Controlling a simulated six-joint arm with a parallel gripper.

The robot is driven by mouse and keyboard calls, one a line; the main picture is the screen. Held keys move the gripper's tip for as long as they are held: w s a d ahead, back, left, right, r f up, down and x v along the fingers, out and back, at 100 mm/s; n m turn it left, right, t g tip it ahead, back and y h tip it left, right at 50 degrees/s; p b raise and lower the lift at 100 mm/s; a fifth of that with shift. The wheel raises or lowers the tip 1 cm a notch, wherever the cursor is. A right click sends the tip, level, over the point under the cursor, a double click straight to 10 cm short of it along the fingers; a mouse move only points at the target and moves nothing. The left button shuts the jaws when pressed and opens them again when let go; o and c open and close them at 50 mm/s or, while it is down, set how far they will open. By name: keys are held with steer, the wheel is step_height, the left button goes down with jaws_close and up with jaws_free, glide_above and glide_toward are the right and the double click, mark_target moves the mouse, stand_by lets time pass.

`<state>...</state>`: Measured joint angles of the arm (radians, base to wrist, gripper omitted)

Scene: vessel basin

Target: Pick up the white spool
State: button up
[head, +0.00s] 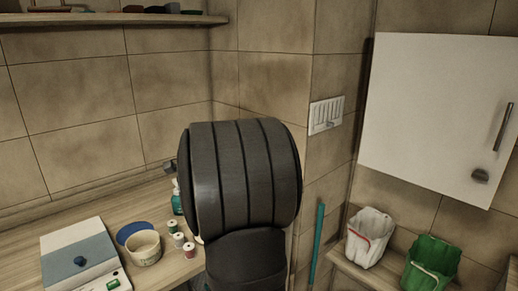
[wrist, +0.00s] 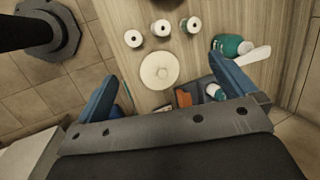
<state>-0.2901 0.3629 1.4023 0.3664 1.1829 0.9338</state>
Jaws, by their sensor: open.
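Three small spools with pale round tops stand in a row on the wooden counter. In the wrist view they are at the top, and the middle one (wrist: 161,27) looks the palest, so it seems to be the white spool. The right one has a greenish side. In the head view the row is left of my arm, with the middle spool (head: 178,240) between a green one and a red one. My gripper (wrist: 165,70) is open and empty, with its blue fingers wide apart and the spools beyond their tips. My arm hides the gripper in the head view.
A pale round disc (wrist: 160,70) with a small centre lies between the fingertips in the picture. A teal bottle (wrist: 230,45) and a dark tray (wrist: 200,92) with small items are at the right. A cream bowl (head: 144,248) and a blue-grey device (head: 80,255) stand left of the spools.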

steer(key=shift+c, duration=0.4)
steer(key=c, duration=0.9)
steer(key=m+g+h, duration=0.1)
steer(key=m+h, duration=0.3)
steer(key=m, duration=0.7)
glide_above(178, 236)
step_height(178, 236, down, 17)
steer(key=shift+w+f, duration=0.1)
steer(key=shift+f, duration=0.05)
